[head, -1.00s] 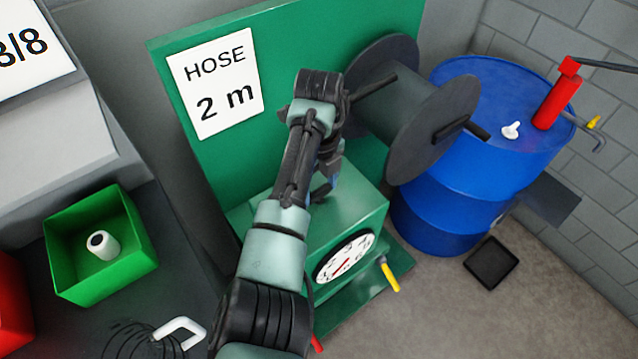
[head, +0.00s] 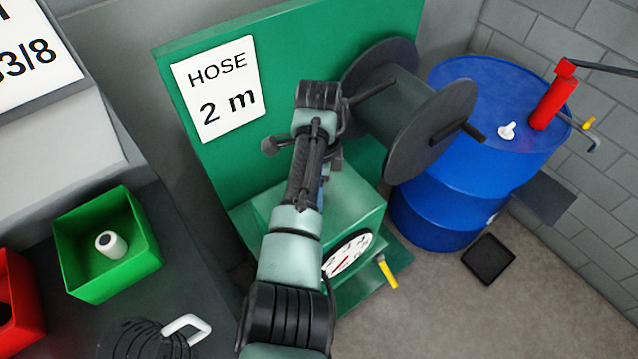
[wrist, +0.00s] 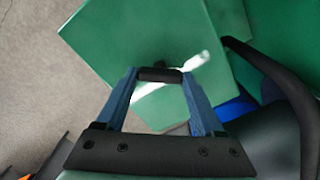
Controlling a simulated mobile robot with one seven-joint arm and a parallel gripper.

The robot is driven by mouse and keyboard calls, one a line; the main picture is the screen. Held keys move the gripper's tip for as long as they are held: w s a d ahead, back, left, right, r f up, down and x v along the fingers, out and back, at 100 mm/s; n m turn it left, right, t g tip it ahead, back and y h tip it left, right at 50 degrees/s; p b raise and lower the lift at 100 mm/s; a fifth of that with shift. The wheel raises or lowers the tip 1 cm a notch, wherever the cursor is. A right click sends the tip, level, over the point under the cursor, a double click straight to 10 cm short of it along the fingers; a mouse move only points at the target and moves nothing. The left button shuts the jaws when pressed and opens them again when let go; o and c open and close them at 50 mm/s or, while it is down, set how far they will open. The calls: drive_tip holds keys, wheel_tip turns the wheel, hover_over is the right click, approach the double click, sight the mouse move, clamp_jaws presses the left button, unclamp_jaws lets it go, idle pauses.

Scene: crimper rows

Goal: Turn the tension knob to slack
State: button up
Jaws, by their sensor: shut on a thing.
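A green machine box (head: 345,205) stands in front of a green panel. In the wrist view, my gripper (wrist: 160,76) has its two blue fingers on the ends of a short black bar (wrist: 160,74), which looks like the tension knob. It stands above the green box top (wrist: 120,45). A white streak lies across the top beside it; I cannot tell whether it is a mark or glare. In the head view my arm hides the knob and most of the gripper. No slack marking is readable.
A white dial (head: 349,254) with a red needle and a yellow-gripped lever (head: 386,272) are on the box's front. A dark hose reel (head: 430,125) and a blue drum (head: 450,190) stand close on the right. A green bin (head: 107,243) is at left.

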drive_tip(key=n+p, duration=0.1)
drive_tip(key=n, duration=0.5)
drive_tip(key=shift+w+r, duration=0.1)
drive_tip(key=shift+r, duration=0.05)
drive_tip(key=n+p, duration=0.1)
drive_tip(key=n, duration=0.5)
drive_tip(key=shift+n, duration=0.4)
drive_tip(key=n, duration=0.6)
drive_tip(key=shift+p, duration=0.35)
drive_tip(key=n, duration=0.6)
drive_tip(key=shift+n, duration=0.3)
drive_tip(key=o, duration=1.4)
